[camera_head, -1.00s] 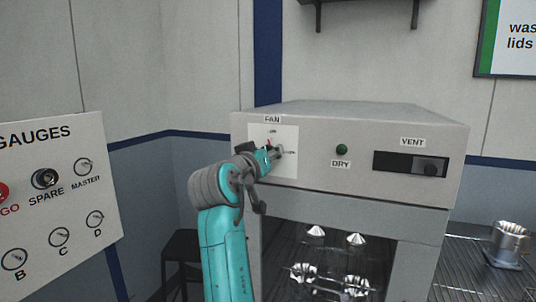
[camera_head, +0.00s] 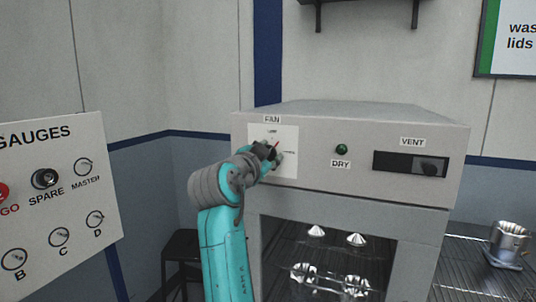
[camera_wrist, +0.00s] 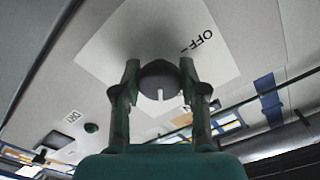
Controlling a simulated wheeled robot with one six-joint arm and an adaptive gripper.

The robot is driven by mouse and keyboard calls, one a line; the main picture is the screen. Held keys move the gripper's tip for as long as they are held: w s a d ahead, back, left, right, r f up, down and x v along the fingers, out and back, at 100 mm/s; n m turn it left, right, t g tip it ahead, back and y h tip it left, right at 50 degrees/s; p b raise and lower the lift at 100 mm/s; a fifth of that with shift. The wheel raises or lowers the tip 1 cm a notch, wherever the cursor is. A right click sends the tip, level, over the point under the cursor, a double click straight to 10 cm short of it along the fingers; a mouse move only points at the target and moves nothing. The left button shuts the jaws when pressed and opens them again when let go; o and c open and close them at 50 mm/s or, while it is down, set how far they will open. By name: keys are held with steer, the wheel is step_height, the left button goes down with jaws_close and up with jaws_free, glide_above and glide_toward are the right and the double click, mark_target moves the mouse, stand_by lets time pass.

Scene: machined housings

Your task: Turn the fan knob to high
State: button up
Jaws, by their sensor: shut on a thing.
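The dark fan knob (camera_wrist: 160,78) sits on a white plate (camera_head: 287,170) under the FAN label at the left of the oven's front panel. My gripper (camera_wrist: 159,68) is shut on the knob, one finger on each side of it. A pale line on the knob points to the bottom of the wrist view, away from the OFF mark (camera_wrist: 196,40). In the head view my gripper (camera_head: 268,152) covers most of the knob. A red pointer there tilts up and to the right. Small marks at the plate's top and right are too small to read surely.
To the right on the panel are a green DRY lamp (camera_head: 341,149) and a dark VENT slider (camera_head: 410,164). The open oven below holds several metal parts. A gauge board (camera_head: 60,200) stands at left, and a metal housing (camera_head: 508,245) sits on the right rack.

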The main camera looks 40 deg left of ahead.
steer(key=m, duration=0.5)
steer(key=shift+f+m, duration=0.1)
steer(key=shift+m, duration=0.2)
steer(key=m, duration=0.4)
steer(key=shift+m, duration=0.4)
steer(key=o, duration=1.2)
steer(key=shift+c, duration=0.2)
steer(key=v, duration=1.2)
